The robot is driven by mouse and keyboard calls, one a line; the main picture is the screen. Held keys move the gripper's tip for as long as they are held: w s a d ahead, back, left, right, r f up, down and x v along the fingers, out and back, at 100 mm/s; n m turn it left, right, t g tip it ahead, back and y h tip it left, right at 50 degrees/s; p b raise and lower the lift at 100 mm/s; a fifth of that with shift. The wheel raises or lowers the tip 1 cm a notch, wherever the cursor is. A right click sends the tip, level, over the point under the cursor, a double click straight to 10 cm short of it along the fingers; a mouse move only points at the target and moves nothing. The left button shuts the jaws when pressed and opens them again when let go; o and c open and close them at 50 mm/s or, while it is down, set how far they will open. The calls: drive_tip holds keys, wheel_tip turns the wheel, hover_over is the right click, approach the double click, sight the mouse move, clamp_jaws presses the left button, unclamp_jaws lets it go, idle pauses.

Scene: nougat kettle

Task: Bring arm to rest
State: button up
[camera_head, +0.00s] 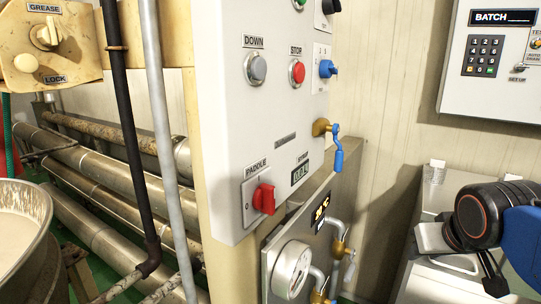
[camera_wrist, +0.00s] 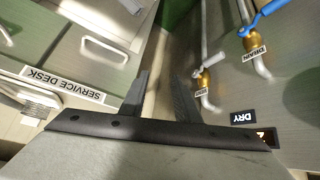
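My gripper (camera_wrist: 158,76) shows in the wrist view with two dark fingers apart and nothing between them. Beyond the fingers are the service desk front and a panel with brass valves. In the head view my arm is at the right edge, with a black, orange-ringed joint and a blue link. A dark part of my gripper (camera_head: 494,276) shows low beneath that joint; the fingertips are not clear there.
The control panel (camera_head: 225,120) has a red paddle knob (camera_head: 264,199). Blue-handled valve (camera_head: 338,150), round gauge (camera_head: 291,270) and pipes stand left of my arm. The batch box (camera_head: 485,60) is above it. The kettle (camera_head: 22,225) is far left. The service desk (camera_wrist: 85,45) has a handle.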

drive_tip(key=s+a+f+n+g+y, duration=0.1)
drive_tip(key=s+a+f, duration=0.3)
drive_tip(key=s+f, duration=0.4)
drive_tip(key=shift+a+f+g+y, duration=0.3)
drive_tip(key=shift+a+g, duration=0.05)
drive_tip(key=shift+g, duration=0.45)
